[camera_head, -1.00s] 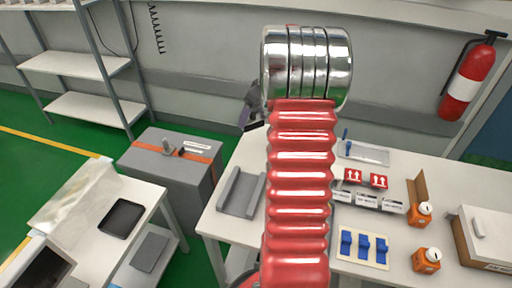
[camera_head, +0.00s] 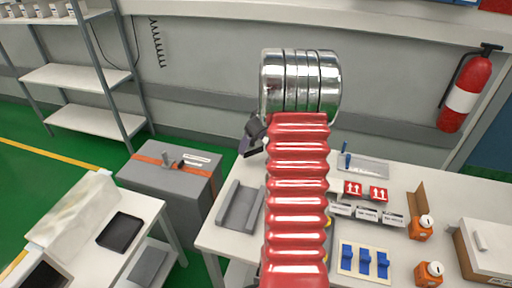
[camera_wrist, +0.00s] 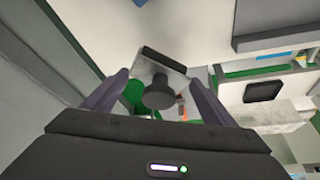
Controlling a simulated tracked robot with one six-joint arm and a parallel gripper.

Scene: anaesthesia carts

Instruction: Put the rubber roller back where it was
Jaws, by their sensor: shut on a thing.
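My gripper (camera_wrist: 157,82) is shut on what looks like the rubber roller, a dark round handle end (camera_wrist: 158,95) between the fingers with a black bar (camera_wrist: 165,60) beyond it in the wrist view. In the head view my gripper (camera_head: 253,131) is small, left of my red arm, which hides part of it. A dark piece at its lower end is probably the roller, held above the table's far left part. A grey channel-shaped holder (camera_head: 241,207) lies on the white table's left end, with no roller visible in it.
The white table (camera_head: 222,238) also holds a blue-handled tool (camera_head: 346,159), red-labelled boxes (camera_head: 353,188), a rack of blue pieces (camera_head: 346,260), orange bottles (camera_head: 430,273) and a lidded box (camera_head: 485,246). A grey cabinet (camera_head: 150,180) stands to the left. A fire extinguisher (camera_head: 463,95) hangs on the wall.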

